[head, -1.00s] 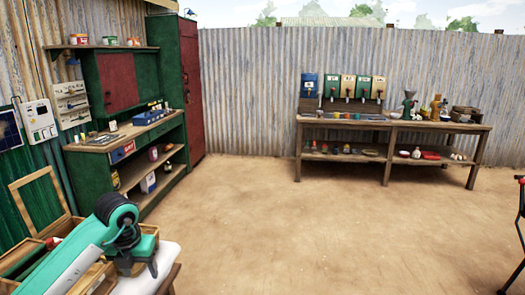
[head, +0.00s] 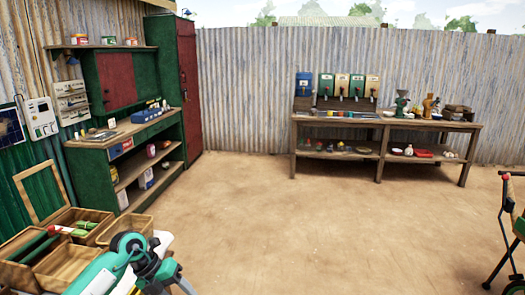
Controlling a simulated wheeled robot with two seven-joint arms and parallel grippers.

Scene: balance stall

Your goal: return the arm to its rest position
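My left arm, teal and white, comes in at the bottom left of the head view. My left gripper (head: 168,281), dark grey, hangs at its end near the bottom edge, beside an open wooden box. Its finger tips are cut off or hidden, so I cannot tell whether it is open or shut, and I see nothing held in it. My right arm and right gripper are not in view.
The wooden box (head: 60,262) with compartments holds red and green items. A green workbench (head: 108,143) stands on the left, and a wooden table (head: 425,124) stands at the back right. The sandy floor between is clear.

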